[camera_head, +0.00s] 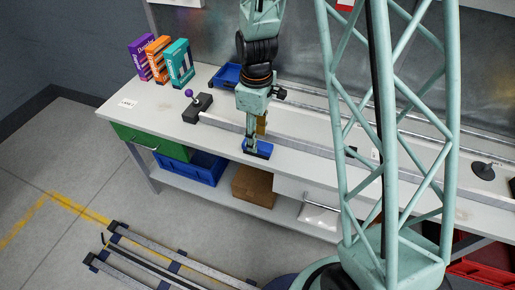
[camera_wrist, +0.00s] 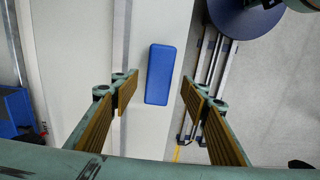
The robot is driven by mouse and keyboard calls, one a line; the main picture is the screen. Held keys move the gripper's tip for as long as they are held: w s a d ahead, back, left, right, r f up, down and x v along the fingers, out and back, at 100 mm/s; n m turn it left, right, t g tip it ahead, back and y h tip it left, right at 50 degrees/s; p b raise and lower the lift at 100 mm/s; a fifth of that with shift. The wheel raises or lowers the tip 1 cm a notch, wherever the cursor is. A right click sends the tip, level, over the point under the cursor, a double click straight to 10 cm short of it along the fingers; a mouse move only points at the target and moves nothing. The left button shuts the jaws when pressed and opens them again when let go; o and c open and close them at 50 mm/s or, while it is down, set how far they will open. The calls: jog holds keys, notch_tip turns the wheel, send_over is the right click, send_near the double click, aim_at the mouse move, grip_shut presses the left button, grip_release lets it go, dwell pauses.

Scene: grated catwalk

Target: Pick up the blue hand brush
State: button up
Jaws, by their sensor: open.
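The blue hand brush (camera_wrist: 159,75) shows in the wrist view as a plain blue block lying lengthwise on the white bench top. In the head view the blue brush (camera_head: 260,149) is at the bench's front edge, just below my gripper. My gripper (camera_wrist: 158,98) is open, with its ribbed yellow-brown finger pads on either side of the brush in the picture. Clear gaps show between the pads and the brush. In the head view my gripper (camera_head: 255,138) points down over the brush, and its fingers partly hide the brush's far side.
The white bench (camera_head: 190,125) holds several boxes (camera_head: 160,62), a dark joystick unit (camera_head: 197,107) and a blue tray (camera_head: 226,76). A long metal rail (camera_head: 300,151) runs along it. A blue bin (camera_head: 200,168) and a cardboard box (camera_head: 254,186) stand on the lower shelf.

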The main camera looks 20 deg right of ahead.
jog(key=shift+d+f+b, duration=0.15)
jog(key=shift+f+b, duration=0.55)
jog(key=shift+f, duration=1.85)
jog(key=shift+c, duration=0.7)
jog(key=c, duration=0.8)
